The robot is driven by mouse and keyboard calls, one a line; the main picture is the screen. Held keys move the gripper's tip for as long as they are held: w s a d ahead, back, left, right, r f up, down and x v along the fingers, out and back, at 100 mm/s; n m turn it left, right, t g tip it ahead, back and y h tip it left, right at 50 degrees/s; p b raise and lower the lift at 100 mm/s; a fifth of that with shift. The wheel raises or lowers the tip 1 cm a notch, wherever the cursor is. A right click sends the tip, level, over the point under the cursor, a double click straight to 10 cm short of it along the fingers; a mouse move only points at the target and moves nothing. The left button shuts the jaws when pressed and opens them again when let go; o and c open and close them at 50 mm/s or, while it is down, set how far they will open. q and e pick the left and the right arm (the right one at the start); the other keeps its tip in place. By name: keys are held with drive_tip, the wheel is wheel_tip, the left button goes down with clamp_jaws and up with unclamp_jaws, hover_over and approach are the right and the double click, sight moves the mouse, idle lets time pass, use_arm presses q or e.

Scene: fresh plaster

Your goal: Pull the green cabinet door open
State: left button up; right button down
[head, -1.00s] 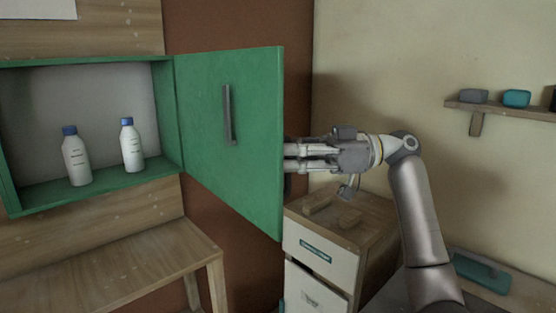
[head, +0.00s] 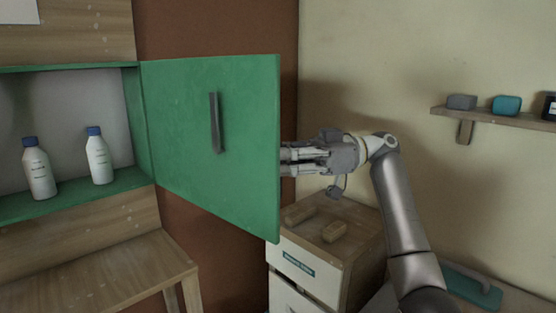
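The green cabinet door (head: 205,145) stands wide open, swung out to the right of the green cabinet (head: 146,115). Its dark vertical handle (head: 215,123) faces me. My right gripper (head: 285,161) is at the door's free right edge, well away from the handle. Its fingertips go out of sight at or behind that edge, so I cannot tell whether they touch the door or how far apart they are. My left gripper is not in view.
Two white bottles with blue caps (head: 39,170) (head: 99,158) stand inside the cabinet. A wooden table (head: 100,275) is below it. A drawer unit (head: 325,255) with wooden blocks on top stands beneath my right gripper. A wall shelf (head: 495,116) holds small items at right.

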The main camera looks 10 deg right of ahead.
drive_tip(key=c, duration=1.5)
unclamp_jaws()
drive_tip(key=shift+r, duration=0.15)
drive_tip(key=shift+d, duration=0.1)
drive_tip(key=d, duration=0.8)
drive_tip(key=w+d, duration=0.1)
drive_tip(key=d, duration=0.2)
drive_tip(key=shift+d, duration=0.4)
